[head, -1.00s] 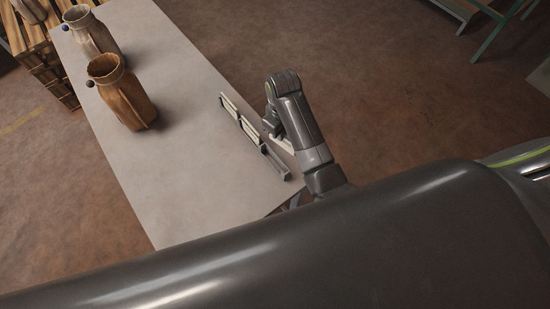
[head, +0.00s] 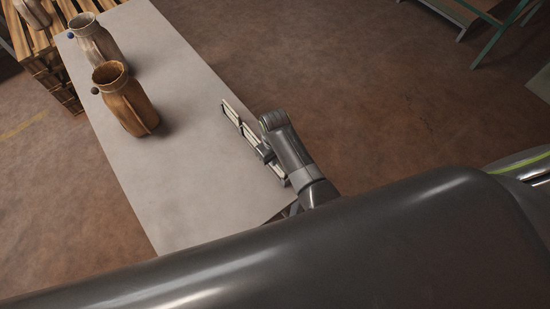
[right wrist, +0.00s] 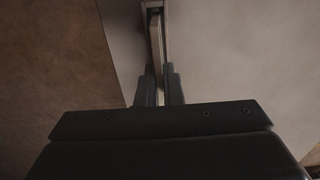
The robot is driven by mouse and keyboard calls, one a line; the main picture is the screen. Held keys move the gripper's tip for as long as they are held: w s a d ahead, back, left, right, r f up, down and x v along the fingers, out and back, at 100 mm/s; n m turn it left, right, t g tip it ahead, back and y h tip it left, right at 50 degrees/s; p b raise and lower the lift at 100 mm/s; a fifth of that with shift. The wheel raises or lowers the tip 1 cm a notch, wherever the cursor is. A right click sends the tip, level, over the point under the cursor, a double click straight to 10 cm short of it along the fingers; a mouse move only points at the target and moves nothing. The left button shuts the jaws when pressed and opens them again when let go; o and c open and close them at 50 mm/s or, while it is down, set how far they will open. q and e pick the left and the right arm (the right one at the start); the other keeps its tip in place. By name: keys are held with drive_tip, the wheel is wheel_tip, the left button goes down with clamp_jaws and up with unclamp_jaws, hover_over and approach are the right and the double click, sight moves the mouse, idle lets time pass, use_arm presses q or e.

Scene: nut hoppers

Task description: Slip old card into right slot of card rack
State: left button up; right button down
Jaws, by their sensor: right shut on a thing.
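The card rack (head: 232,117) is a narrow grey holder along the right edge of the table, with pale cards standing in its left and middle slots. My right gripper (head: 265,152) is over the near, right end of the rack. It is shut on a pale card (head: 279,170), which lines up with the right slot; I cannot tell how deep it sits. In the right wrist view the fingers (right wrist: 159,90) pinch the card's edge, with part of the rack (right wrist: 146,5) beyond. My left gripper is not in view.
A brown hopper (head: 126,103) and a paler hopper (head: 95,42) stand on the left of the grey table (head: 185,185). The table is bare between them and the rack. A wooden crate (head: 50,75) stands beyond the table's far left.

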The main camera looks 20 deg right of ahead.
drive_tip(key=shift+f, duration=0.4)
drive_tip(key=c, duration=1.6)
unclamp_jaws()
drive_tip(key=shift+f, duration=0.15)
drive_tip(key=shift+o, duration=0.2)
wheel_tip(320, 180, up, 12)
